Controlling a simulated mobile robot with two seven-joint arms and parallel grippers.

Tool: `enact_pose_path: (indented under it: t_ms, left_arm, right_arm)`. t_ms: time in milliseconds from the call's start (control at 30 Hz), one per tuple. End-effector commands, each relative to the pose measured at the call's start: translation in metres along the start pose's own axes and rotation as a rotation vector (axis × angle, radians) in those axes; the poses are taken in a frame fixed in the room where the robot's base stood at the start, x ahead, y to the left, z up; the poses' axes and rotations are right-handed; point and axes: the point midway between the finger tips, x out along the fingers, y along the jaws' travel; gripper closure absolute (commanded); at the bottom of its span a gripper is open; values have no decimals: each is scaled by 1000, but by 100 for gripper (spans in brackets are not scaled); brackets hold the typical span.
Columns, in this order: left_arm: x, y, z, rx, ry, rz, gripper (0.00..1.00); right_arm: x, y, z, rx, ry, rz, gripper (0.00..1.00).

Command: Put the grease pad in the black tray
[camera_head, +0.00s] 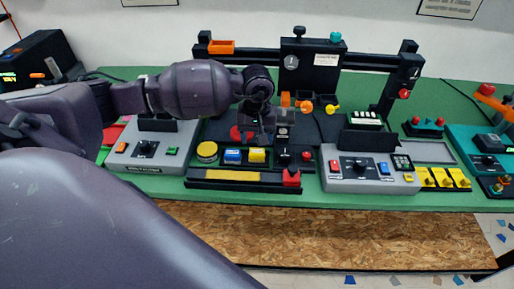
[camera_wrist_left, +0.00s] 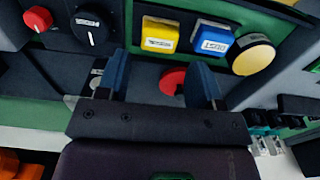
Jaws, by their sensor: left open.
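My left gripper (camera_head: 268,134) hangs over the middle of the bench, open. In the left wrist view its blue fingers (camera_wrist_left: 160,85) stand apart with nothing gripped between them. A red round piece (camera_wrist_left: 173,80) shows beyond the gap; part of it also shows beside the gripper in the head view (camera_head: 238,132). A yellow round pad (camera_head: 207,150), a blue labelled block (camera_head: 232,155) and a yellow labelled block (camera_head: 257,155) sit in a row in front of the gripper. I cannot tell which piece is the grease pad, nor identify the black tray surely. My right gripper is not in view.
A black frame with a crossbar (camera_head: 365,60) stands behind the gripper. Grey control panels flank the middle, one at the right (camera_head: 345,183). A black front strip with a yellow bar (camera_head: 232,175) and red knob (camera_head: 291,177) lies along the bench edge. Green bench surface (camera_head: 440,95) shows at the back right.

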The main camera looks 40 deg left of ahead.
Motion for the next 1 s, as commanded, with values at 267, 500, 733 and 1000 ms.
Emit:
enact_pose_path:
  t_ms: [267, 500, 733, 1000]
  left_arm:
    - [-41, 0, -1, 0, 2, 1, 39]
    - [-51, 0, 0, -1, -1, 0, 39]
    - [-51, 0, 0, -1, -1, 0, 39]
    - [-51, 1, 1, -1, -3, 3, 39]
  right_arm:
    - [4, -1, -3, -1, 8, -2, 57]
    - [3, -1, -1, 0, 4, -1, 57]
    - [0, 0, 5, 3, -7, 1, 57]
    - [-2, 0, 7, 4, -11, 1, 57]
